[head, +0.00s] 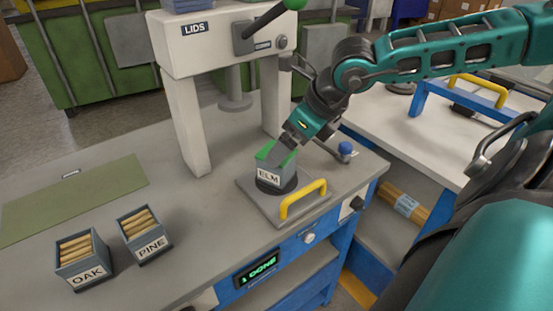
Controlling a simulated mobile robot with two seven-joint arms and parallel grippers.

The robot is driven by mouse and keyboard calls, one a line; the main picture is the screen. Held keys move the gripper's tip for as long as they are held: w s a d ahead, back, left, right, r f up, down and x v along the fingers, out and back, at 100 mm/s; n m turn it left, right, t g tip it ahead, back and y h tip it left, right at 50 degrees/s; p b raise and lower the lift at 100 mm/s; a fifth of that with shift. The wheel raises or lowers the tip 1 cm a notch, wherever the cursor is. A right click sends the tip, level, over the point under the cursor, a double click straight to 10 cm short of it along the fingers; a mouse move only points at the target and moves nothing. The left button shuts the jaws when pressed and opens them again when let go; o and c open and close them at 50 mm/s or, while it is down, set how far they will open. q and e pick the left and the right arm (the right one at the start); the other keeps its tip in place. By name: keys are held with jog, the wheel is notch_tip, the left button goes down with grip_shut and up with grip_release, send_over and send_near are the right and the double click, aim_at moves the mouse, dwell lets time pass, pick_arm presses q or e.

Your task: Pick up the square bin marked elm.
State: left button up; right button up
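The square bin marked ELM (269,175) is grey with a white label and a green top, probably a lid. It stands upright on a dark round base on the press's grey plate (254,205). My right gripper (283,148) comes down at a slant from the upper right, its dark fingers at the bin's top right side. They overlap the bin in the picture. Whether they grip it or only stand against it cannot be told. My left gripper is out of view.
Bins marked OAK (87,278) and PINE (153,252) hold wooden rods. A display (257,269) reads "1 DONE".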

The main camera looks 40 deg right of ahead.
jog(key=shift+x, duration=2.75)
jog(key=shift+a, duration=0.15)
jog(key=shift+c, duration=0.4)
jog(key=shift+r, duration=0.1)
jog(key=c, duration=1.2)
